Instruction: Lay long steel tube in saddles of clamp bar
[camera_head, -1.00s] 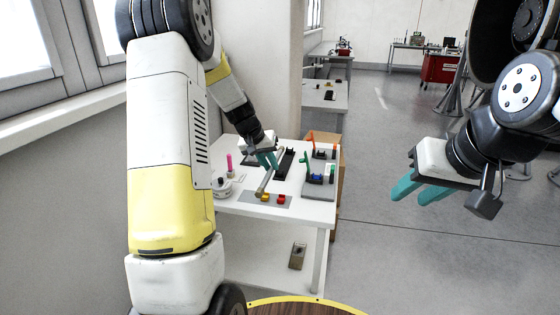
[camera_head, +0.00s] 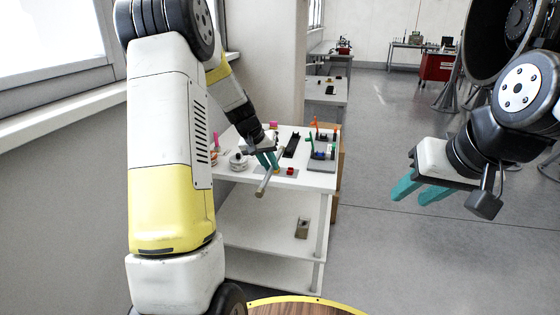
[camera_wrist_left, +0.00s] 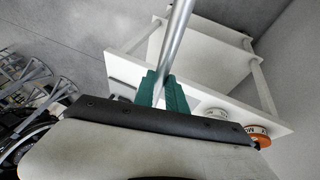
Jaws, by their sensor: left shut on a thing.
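My left gripper (camera_head: 267,160) is shut on a long steel tube (camera_head: 265,182), which is tilted. The tube's near end hangs past the front edge of the white table (camera_head: 312,183). In the left wrist view the tube (camera_wrist_left: 177,38) passes between the teal fingers of my left gripper (camera_wrist_left: 163,90). A long black bar (camera_head: 292,145) lies on the table to the right of the tube; it may be the clamp bar, but its saddles cannot be made out. My right gripper (camera_head: 422,190) is open and empty, to the right of the table over the floor.
A grey tray (camera_head: 322,164) with blue and green parts is at the table's right. A red piece (camera_head: 290,171) lies near the front edge. A white round item (camera_head: 238,161) stands at the left. A small box (camera_head: 302,228) is on the lower shelf.

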